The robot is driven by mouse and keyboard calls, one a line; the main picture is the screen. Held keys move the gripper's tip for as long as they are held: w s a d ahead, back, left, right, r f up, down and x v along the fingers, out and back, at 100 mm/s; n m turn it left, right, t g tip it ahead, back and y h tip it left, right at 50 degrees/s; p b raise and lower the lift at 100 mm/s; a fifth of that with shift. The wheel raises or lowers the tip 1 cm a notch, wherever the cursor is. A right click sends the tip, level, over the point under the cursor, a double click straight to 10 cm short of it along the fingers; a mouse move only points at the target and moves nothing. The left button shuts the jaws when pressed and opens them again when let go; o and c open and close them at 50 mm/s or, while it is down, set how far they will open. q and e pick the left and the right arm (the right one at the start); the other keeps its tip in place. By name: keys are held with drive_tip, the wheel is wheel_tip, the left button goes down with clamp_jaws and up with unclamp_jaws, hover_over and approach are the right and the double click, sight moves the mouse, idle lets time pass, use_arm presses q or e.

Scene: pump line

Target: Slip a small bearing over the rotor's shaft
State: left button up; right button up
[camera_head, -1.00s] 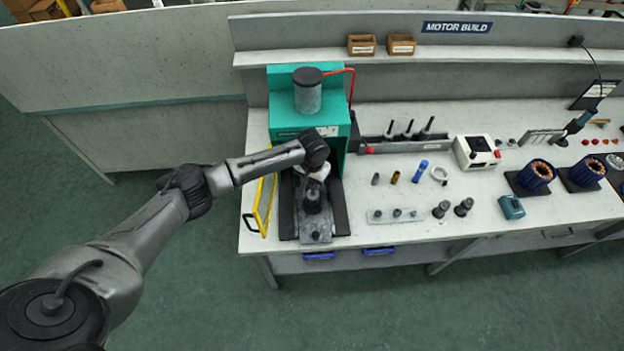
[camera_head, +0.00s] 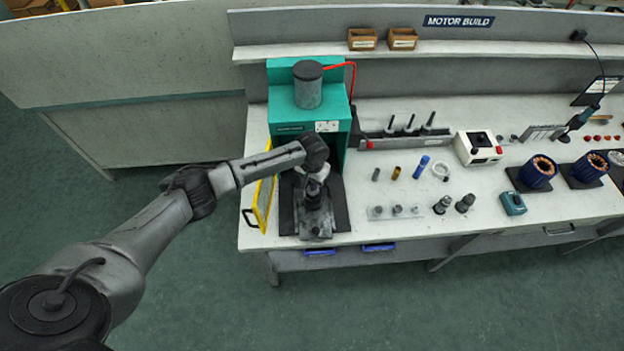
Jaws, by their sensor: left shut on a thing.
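My left gripper (camera_head: 314,189) points down in front of the teal press (camera_head: 290,120). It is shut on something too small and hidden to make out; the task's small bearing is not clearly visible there. Just below the fingers, a dark upright piece (camera_head: 315,202), which looks like the rotor, stands on the grey press bed (camera_head: 317,228). The gripper hides its top, so I cannot tell whether the fingers or held thing touch its shaft. My right gripper is out of view.
The yellow guard (camera_head: 264,203) stands close left of the gripper. Right of the press are a pale plate (camera_head: 382,213) with small round parts, two dark parts (camera_head: 441,206), a blue cylinder (camera_head: 421,167) and a white box (camera_head: 477,150). The bench front is mostly clear.

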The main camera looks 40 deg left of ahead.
use_arm(q)
drive_tip(key=shift+f, duration=0.45)
drive_tip(key=o, duration=1.1)
drive_tip(key=shift+c, duration=0.2)
drive_tip(key=shift+r, duration=0.1)
wheel_tip(320, 180, up, 2)
drive_tip(key=shift+r+p, duration=0.1)
drive_tip(key=shift+p, duration=1.05)
wheel_tip(320, 180, up, 3)
drive_tip(key=p, duration=0.3)
drive_tip(key=shift+f, duration=0.2)
